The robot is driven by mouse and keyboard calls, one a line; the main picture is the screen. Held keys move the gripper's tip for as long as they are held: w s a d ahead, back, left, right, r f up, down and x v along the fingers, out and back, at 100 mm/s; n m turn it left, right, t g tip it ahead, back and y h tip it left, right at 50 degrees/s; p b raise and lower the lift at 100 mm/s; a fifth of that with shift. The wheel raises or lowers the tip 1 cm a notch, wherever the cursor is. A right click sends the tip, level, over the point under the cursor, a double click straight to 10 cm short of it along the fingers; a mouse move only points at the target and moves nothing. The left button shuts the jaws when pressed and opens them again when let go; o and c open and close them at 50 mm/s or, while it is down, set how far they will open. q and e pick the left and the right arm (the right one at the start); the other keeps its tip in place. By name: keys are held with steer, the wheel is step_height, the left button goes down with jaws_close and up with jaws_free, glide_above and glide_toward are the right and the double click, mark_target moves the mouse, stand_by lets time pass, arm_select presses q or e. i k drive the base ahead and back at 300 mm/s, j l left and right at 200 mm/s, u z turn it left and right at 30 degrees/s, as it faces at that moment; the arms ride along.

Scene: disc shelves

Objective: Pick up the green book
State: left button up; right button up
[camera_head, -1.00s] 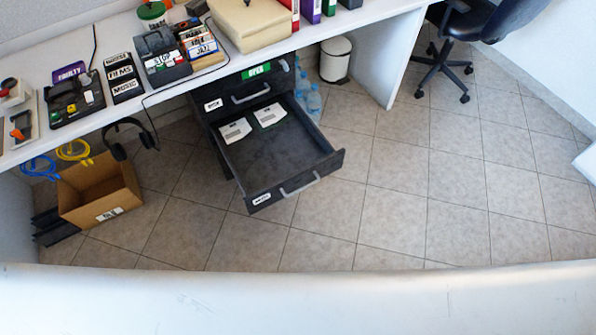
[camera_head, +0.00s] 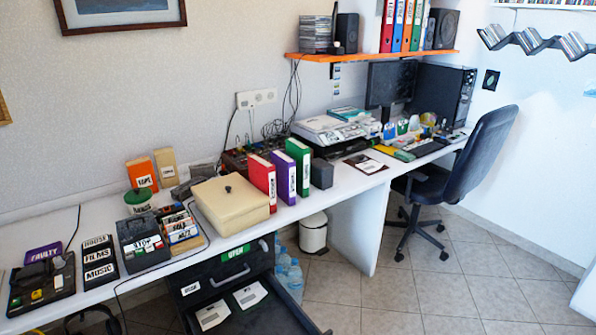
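The green book (camera_head: 298,166) stands upright on the white desk, at the right end of a short row. A purple book (camera_head: 284,178) stands just left of it, and a red book (camera_head: 260,181) left of that. A dark box (camera_head: 321,173) stands close on its right. A green binder (camera_head: 415,27) is also on the orange shelf at the upper right. Neither of my grippers shows in this view.
A beige box (camera_head: 231,205) stands left of the books. The white desk (camera_head: 343,189) has some bare surface in front of them. An open drawer (camera_head: 262,316) juts out below, and an office chair (camera_head: 470,165) stands at the right.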

mark_target(298, 151)
steer(key=i+l+u, duration=0.15)
steer(key=i+l, duration=0.25)
steer(key=i+l+u, duration=0.2)
steer(key=i+l, duration=0.15)
steer(key=l, duration=0.25)
